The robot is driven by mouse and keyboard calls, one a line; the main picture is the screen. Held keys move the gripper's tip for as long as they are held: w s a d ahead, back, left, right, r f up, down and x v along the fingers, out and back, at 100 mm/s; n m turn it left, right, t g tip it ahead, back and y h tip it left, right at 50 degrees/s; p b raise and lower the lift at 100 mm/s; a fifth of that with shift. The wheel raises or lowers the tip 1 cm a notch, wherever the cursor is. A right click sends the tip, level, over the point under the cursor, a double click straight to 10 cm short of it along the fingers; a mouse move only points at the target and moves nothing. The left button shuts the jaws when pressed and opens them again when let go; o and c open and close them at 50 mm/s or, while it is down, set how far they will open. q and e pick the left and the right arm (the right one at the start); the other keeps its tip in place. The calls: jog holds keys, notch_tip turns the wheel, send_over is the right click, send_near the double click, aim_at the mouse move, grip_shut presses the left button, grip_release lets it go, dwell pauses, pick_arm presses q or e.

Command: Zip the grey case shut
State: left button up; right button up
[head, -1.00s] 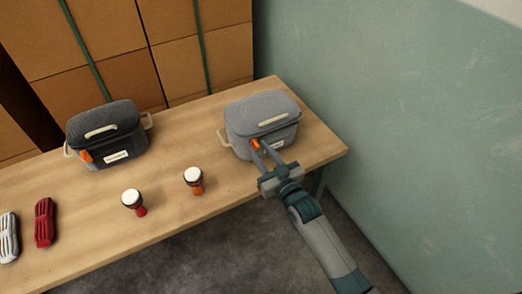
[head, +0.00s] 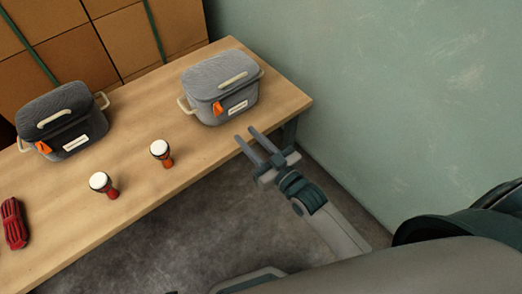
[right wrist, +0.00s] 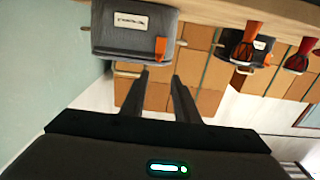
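The grey case (head: 205,110) stands near the right end of the table, with its lid down and a cream handle on top. Its orange zip pull (head: 218,108) hangs on the front, left of the white label. My right gripper (head: 245,134) is open and empty, in front of the case by the table edge, apart from the pull. The right wrist view shows the grey case (right wrist: 125,42) and orange pull (right wrist: 160,48) beyond the open fingers (right wrist: 158,75). I cannot tell how far the seam is zipped. My left gripper is in neither view.
A dark case (head: 72,127) with an orange pull stands to the left on the table (head: 130,143). A red item (head: 14,224) lies at far left. A green wall (head: 370,90) stands right of the table.

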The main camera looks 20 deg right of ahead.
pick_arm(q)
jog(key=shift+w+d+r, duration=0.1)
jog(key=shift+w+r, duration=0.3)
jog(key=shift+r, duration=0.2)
pick_arm(e)
jog(key=shift+v, duration=2.6)
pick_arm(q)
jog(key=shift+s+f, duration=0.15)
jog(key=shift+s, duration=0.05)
pick_arm(e)
jog(key=shift+f, duration=0.1)
